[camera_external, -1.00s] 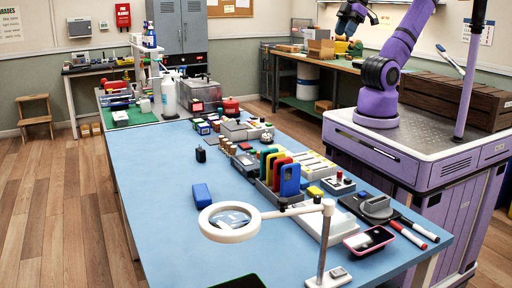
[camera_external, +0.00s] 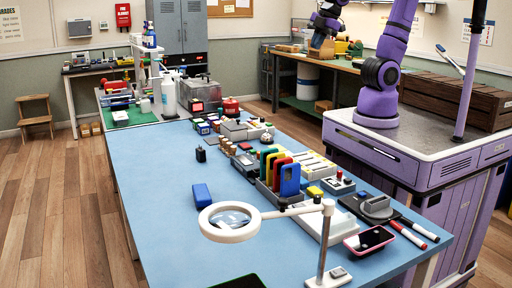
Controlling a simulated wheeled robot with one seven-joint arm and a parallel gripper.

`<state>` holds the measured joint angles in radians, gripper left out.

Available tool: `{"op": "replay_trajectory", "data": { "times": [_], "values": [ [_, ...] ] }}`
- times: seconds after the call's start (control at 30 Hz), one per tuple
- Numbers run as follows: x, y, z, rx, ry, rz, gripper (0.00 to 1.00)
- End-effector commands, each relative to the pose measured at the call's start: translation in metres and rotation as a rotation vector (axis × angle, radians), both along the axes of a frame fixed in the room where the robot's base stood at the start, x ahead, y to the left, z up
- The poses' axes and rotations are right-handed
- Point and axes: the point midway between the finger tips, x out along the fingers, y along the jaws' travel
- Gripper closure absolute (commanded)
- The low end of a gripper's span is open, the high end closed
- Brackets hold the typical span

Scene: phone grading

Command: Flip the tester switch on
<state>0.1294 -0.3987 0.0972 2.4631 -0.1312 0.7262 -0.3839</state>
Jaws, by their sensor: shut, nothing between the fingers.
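A small light-grey box with a red part and a dark knob on top (camera_external: 339,183) stands on the blue table, right of the upright coloured phones. It may be the tester, but no label or switch position can be read at this size. My gripper (camera_external: 320,41) is high at the top of the view, in front of the back workbench and far from the small box. Its fingers are shut and empty, and they are small and dark in the picture.
Upright coloured phones (camera_external: 290,181) stand in a grey rack beside the box. A ring magnifier (camera_external: 230,238) on a post stands at the table's front. A pink-edged phone (camera_external: 369,240) and markers (camera_external: 411,236) lie nearby. The blue table's left half (camera_external: 150,200) is mostly clear.

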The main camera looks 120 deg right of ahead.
Motion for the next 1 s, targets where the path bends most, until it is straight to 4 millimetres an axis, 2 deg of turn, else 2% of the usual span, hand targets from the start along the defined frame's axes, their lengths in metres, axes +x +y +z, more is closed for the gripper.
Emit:
{"op": "replay_trajectory", "data": {
  "times": [0.1, 0.5, 0.77, 1.0],
  "values": [
    [0.021, -0.007, -0.017, -0.045, 0.043, 0.086, 1.00],
    [0.083, -0.027, -0.083, -0.151, 0.166, 0.413, 1.00],
    [0.115, -0.038, -0.136, -0.177, 0.230, 0.636, 1.00],
    [0.137, -0.046, -0.191, -0.175, 0.265, 0.846, 1.00]
  ]
}}
